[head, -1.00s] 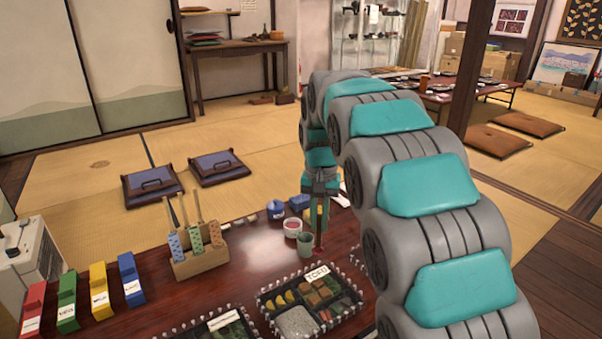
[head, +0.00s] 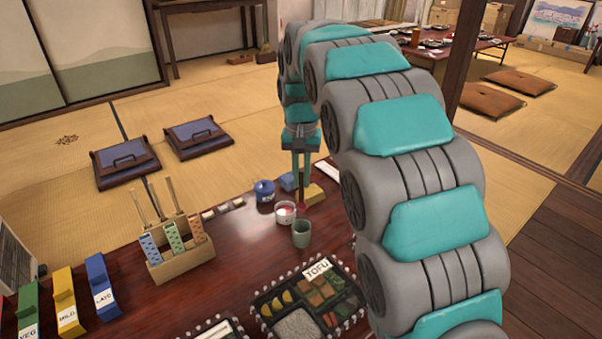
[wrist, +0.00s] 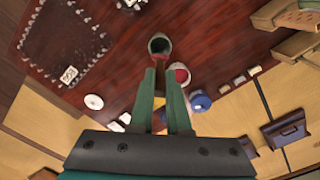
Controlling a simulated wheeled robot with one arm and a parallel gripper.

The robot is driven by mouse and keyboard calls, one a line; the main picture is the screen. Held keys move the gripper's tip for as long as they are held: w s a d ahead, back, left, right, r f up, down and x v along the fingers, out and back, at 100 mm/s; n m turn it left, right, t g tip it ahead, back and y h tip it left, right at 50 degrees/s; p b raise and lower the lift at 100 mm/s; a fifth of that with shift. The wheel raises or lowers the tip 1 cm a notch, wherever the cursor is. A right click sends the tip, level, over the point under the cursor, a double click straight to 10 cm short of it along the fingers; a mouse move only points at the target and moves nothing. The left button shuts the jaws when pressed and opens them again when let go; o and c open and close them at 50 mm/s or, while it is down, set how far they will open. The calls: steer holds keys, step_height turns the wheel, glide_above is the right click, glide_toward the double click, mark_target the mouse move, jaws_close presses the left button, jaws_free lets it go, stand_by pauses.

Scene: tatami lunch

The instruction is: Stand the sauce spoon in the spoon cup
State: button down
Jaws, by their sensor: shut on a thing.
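My gripper (head: 302,180) points down over the far part of the dark table, shut on the sauce spoon (head: 301,207). The spoon hangs below the fingers, with a dark red lower end; most of its handle is hidden. The grey-green spoon cup (head: 302,234) stands upright on the table, just nearer than the spoon's end in the head view. In the wrist view, the spoon's red end (wrist: 160,61) overlaps the near rim of the cup (wrist: 159,44); I cannot tell its height above it. My fingers (wrist: 166,75) also show there.
A white cup of red sauce (head: 286,212) stands close left of the spoon cup. A blue lidded pot (head: 264,191) and a yellow block (head: 311,195) are behind. A bento tray (head: 262,306) lies in front, and a wooden holder (head: 181,264) stands left.

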mark_target(301, 201)
steer(key=shift+f+b, duration=1)
steer(key=shift+f, duration=0.95)
steer(key=shift+f+b, duration=0.4)
steer(key=shift+f, duration=2.4)
steer(key=c, duration=0.8)
jaws_free()
steer(key=shift+r+p, duration=0.45)
steer(key=shift+r, duration=3.45)
